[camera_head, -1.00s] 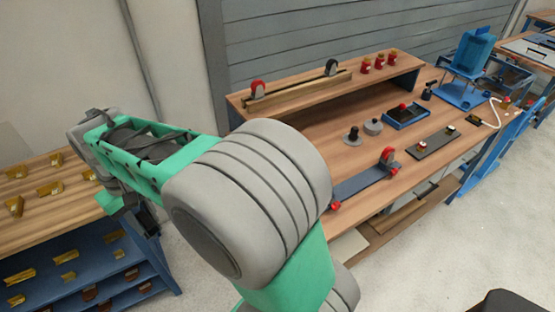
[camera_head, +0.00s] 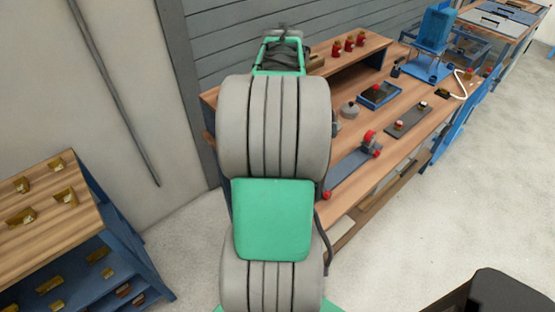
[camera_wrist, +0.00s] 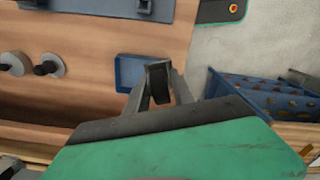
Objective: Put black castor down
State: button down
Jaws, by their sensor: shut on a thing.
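In the wrist view my gripper (camera_wrist: 158,82) is shut on the black castor (camera_wrist: 158,74). The dark wheel shows between the two grey fingertips. The castor appears above the wooden bench (camera_wrist: 150,30), near its edge, just right of a small blue tray (camera_wrist: 130,72). I cannot tell the exact height or whether the castor touches anything. In the head view my own arm hides the gripper and castor.
Grey discs with black knobs (camera_wrist: 52,65) lie on the wood in the wrist view. In the head view, red parts (camera_head: 348,43) stand on the raised shelf, and a red-wheeled plate (camera_head: 352,170) lies on the bench.

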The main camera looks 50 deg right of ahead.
jog(key=s+d, duration=0.6)
jog(key=s, duration=0.2)
jog(key=w+f+p, duration=0.1)
jog(key=w+f, duration=0.2)
jog(key=w, duration=0.1)
jog(key=w+f+p, duration=0.2)
jog(key=w+f, duration=0.2)
jog(key=w, duration=0.1)
jog(key=w+f+p, duration=0.2)
jog(key=w+f, duration=0.2)
jog(key=shift+w+a+f, duration=0.2)
jog(key=shift+w+f, duration=0.05)
jog(key=shift+f, duration=0.5)
jog(key=c, duration=1.1)
grip_release()
